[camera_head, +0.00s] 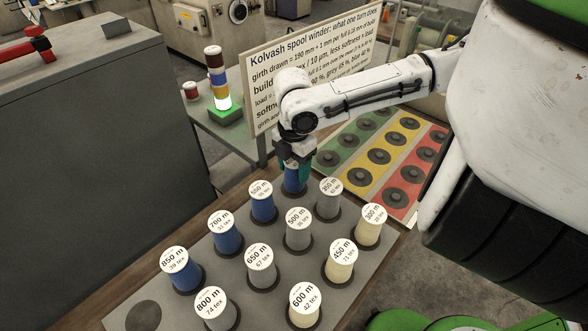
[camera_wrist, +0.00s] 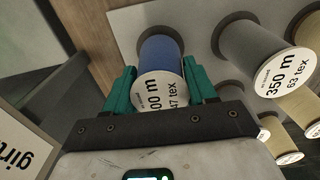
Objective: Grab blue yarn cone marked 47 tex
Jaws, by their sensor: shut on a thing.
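The blue yarn cone (camera_wrist: 162,52) with a white top label reading 47 tex is between the two teal fingers of my gripper (camera_wrist: 160,92) in the wrist view. The fingers are shut on its sides. The first digit of its metre mark is partly hidden. In the head view my gripper (camera_head: 295,165) points down over the same blue cone (camera_head: 293,184) at the far end of the grey cone board (camera_head: 200,250). I cannot tell whether the cone's base touches the board.
Close by stand a grey cone (camera_head: 328,200) marked 350 m and a blue cone (camera_head: 262,207) marked 550 m. Several more blue, grey and cream cones fill the board.

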